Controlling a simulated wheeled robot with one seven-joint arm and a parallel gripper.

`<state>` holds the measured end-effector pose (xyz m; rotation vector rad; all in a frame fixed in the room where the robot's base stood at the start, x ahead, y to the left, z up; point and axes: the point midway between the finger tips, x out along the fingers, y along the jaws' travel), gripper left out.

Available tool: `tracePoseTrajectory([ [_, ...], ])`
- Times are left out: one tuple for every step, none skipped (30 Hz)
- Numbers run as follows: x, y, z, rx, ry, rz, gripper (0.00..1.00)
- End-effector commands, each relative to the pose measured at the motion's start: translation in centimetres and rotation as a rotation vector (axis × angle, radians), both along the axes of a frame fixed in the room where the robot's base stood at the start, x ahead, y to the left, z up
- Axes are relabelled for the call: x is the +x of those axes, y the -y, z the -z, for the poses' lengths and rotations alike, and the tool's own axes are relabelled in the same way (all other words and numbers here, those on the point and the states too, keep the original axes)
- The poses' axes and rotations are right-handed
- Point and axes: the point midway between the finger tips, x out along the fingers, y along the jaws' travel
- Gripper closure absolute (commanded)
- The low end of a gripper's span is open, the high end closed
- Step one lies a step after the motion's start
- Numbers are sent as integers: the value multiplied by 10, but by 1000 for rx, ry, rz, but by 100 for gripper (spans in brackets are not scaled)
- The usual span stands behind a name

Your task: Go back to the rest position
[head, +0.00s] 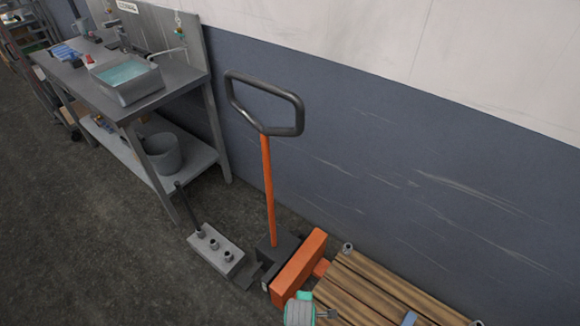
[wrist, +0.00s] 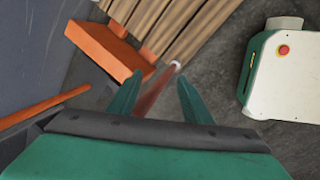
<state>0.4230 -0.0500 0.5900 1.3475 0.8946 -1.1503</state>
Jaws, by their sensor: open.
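My gripper (wrist: 159,92) is in the wrist view, with its two green fingers spread apart. Nothing is held between them. A reddish bar shows behind the gap between the fingers. It seems to be part of the orange pallet jack, apart from the fingers, but I cannot tell its distance. In the head view a teal and white piece of my arm shows at the bottom edge, beside the wooden pallet (head: 365,290). The fingers cannot be made out clearly there.
The orange pallet jack (head: 267,190) stands upright by the pallet, with a grey block (head: 216,250) with pegs on the floor to its left. A metal sink table (head: 180,88) with a water-filled basin (head: 127,88) stands against the wall. The floor at left is clear.

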Motion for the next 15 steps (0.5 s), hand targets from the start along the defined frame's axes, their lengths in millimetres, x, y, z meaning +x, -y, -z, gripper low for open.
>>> tracePoseTrajectory([
  [-10, -2, 3, 12, 32, 38, 55],
  [-14, -4, 3, 20, 57, 64, 55],
  [-20, -6, 4, 33, 91, 99, 55],
  [-24, -7, 3, 44, 118, 127, 55],
  [-29, -9, 2, 56, 146, 156, 55],
  [-35, -11, 0, 75, 187, 198, 55],
  [-41, -12, -1, 91, 217, 228, 55],
  [-46, -14, -4, 109, 248, 260, 55],
  [-52, -17, -8, 134, 289, 300, 55],
  [-57, -19, -12, 154, 320, 330, 55],
  [-63, -21, -16, 176, 349, 359, 55],
  [-69, -24, -23, 206, 390, 398, 55],
  [-74, -26, -28, 230, 419, 428, 55],
  [-80, -28, -34, 255, 447, 457, 55],
  [-86, -30, -42, 291, 484, 493, 55],
])
